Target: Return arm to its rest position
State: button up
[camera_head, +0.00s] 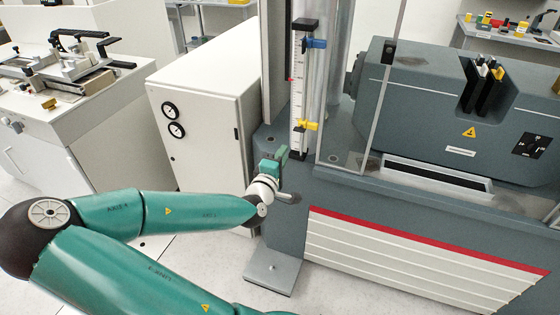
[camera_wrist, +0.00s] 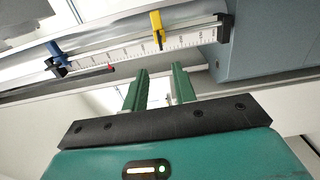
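My green arm reaches from the lower left of the head view to the front of a grey testing machine (camera_head: 330,205). My gripper (camera_head: 281,154) is at the machine's left front corner, just below and left of an upright white scale (camera_head: 299,85). In the wrist view, the two green fingers of my gripper (camera_wrist: 159,78) stand apart with nothing between them. The scale (camera_wrist: 120,55) lies beyond the fingertips, with a blue marker (camera_wrist: 54,50) and a yellow marker (camera_wrist: 157,28). The fingers appear clear of the scale.
A clear upright panel (camera_head: 366,90) stands right of the scale. A white cabinet (camera_head: 205,115) with two gauges is left of my gripper. A bench with clamping devices (camera_head: 65,70) is at the far left. A grey foot plate (camera_head: 272,270) lies below on the floor.

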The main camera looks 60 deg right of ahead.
jog(key=shift+s+a, duration=0.15)
jog(key=shift+a, duration=0.65)
jog(key=w+a+f+m+y, duration=0.45)
jog(key=a+f+y, duration=0.35)
jog(key=f, duration=0.4)
jog(key=w+a+r+t+y, duration=0.15)
jog(key=w+a+y, duration=0.25)
jog(key=a, duration=0.6)
jog(key=w+a+r+t+y, duration=0.1)
jog(key=w+a+r+y, duration=0.25)
jog(key=a, duration=0.55)
jog(key=s+a+r+n+y, duration=0.1)
jog(key=s+a+r, duration=0.4)
jog(key=a+r, duration=0.2)
jog(key=s+a+r+n+y, duration=0.1)
jog(key=s+a+r, duration=0.4)
jog(key=r, duration=0.7)
jog(key=shift+s+a, duration=0.35)
jog(key=shift+a, duration=0.9)
